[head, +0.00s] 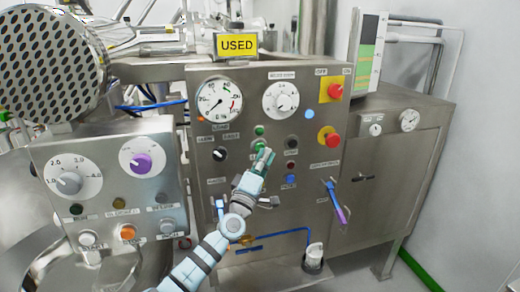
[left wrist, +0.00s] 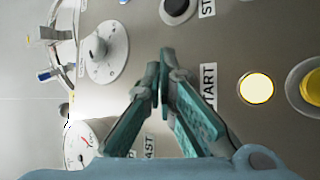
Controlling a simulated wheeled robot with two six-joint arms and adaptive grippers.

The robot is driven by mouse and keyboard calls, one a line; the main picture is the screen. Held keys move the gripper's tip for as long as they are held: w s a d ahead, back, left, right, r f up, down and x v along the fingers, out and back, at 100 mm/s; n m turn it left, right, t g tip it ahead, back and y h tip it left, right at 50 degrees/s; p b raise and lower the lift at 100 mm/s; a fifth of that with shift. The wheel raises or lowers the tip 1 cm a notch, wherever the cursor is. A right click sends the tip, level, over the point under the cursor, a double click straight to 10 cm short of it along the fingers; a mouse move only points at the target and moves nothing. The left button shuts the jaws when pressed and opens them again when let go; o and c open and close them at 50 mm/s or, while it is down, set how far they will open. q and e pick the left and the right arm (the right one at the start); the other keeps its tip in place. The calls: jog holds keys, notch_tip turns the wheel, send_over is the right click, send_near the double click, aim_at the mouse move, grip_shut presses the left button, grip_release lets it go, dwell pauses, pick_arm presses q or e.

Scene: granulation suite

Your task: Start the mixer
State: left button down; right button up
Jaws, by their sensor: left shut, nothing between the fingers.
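The mixer's steel control panel (head: 325,195) faces me, with gauges, knobs and buttons. My left gripper (head: 265,155) is shut and empty, its fingertips in front of the panel just below a green button (head: 258,145). In the left wrist view the closed fingertips (left wrist: 165,58) lie beside a START label (left wrist: 209,87) and cover part of the panel there. I cannot tell whether they touch it. A black button (head: 291,143) sits to the right of the fingers; it also shows in the left wrist view (left wrist: 178,8). My right gripper is out of view.
A red emergency-type knob (head: 329,138) and a red switch on a yellow plate (head: 333,91) are at the panel's right. A purple-handled lever (head: 338,205) sits below. A separate panel (head: 100,180) with knobs stands left. A yellow USED sign (head: 237,44) is above.

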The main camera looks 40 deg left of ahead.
pick_arm(q)
jog(key=shift+w+a, duration=0.2)
jog(key=shift+a, duration=0.05)
jog(key=shift+w+a+b, duration=0.2)
jog(key=shift+a+b, duration=0.15)
jog(key=shift+b, duration=0.1)
dwell(0.6)
jog(key=shift+s+d+p, duration=0.5)
jog(key=shift+d+p, duration=0.2)
jog(key=shift+p, duration=0.15)
